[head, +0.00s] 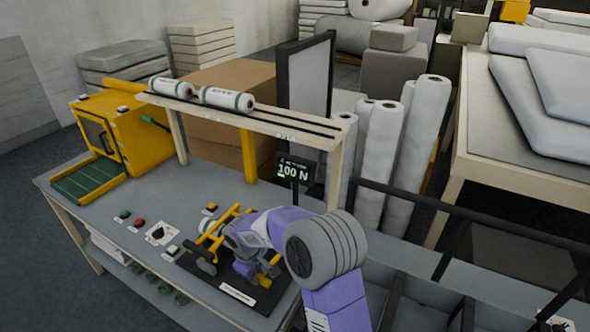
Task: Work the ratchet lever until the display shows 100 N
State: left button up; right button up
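The display (293,171) is a small dark screen on a post at the right end of the bench, and it reads 100 N in pale green. A ratchet device with a yellow frame (213,222) and dark parts stands on a black base plate (236,293) with a white label. My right gripper (243,262) is down at this device, among its yellow parts. My purple and grey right arm covers much of the device, so I cannot make out the lever clearly or whether the fingers are closed on it. My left gripper is out of view.
A yellow machine (132,135) with a green mat (88,181) stands at the bench's left end. Green and red buttons and a dial (158,234) sit near the front edge. A shelf (270,124) with two wrapped rolls (226,98) spans above. Tall white rolls (415,140) stand behind.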

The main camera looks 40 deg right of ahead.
notch_tip(320, 180, up, 10)
jog(key=w+d+p, duration=0.1)
jog(key=d+p, duration=0.2)
jog(key=p, duration=0.5)
jog(key=shift+w, duration=0.1)
dwell(0.5)
notch_tip(320, 180, up, 6)
jog(key=p, duration=0.4)
jog(key=shift+p, duration=0.4)
